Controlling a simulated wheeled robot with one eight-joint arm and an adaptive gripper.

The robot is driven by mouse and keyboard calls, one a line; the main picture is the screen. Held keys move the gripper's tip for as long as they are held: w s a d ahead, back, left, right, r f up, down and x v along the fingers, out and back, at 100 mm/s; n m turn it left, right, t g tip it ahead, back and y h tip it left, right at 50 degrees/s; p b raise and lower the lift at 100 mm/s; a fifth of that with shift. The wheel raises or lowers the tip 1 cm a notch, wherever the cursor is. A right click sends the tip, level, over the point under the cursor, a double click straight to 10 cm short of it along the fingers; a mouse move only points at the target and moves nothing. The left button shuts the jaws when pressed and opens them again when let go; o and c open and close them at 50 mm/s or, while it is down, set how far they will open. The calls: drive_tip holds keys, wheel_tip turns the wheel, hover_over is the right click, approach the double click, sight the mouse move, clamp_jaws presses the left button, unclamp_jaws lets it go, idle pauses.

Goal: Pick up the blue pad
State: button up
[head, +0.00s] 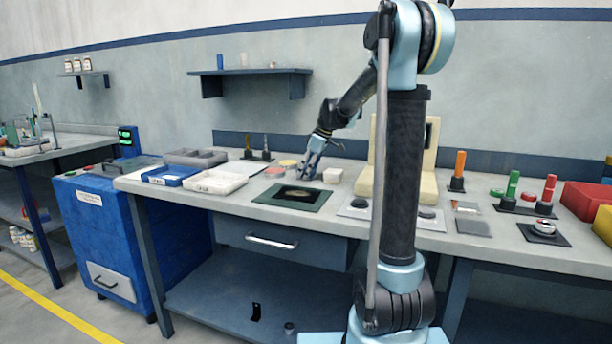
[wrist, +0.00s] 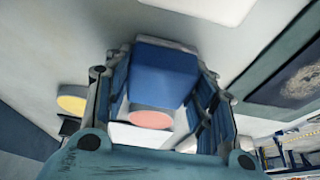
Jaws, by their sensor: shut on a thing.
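The blue pad (wrist: 163,72) is a blue block that sits between my gripper's two fingers in the wrist view. My gripper (wrist: 165,100) is shut on it, with a finger along each side. In the head view my gripper (head: 308,168) points down over the back of the workbench, behind the dark green mat. The pad is too small and too covered by the fingers to make out clearly there. I cannot tell whether the pad touches the bench.
A yellow disc (head: 288,163), a pink disc (head: 275,172) and a pale block (head: 332,175) stand close to my gripper. The dark green mat (head: 316,206) lies in front. A blue tray (head: 170,175) and a white tray (head: 214,182) are to the left.

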drive_tip(key=shift+r, duration=0.15)
wheel_tip(320, 180, up, 10)
drive_tip(key=shift+f, duration=0.1)
idle(0.3)
drive_tip(key=o, duration=0.4)
drive_tip(key=shift+c, duration=1.3)
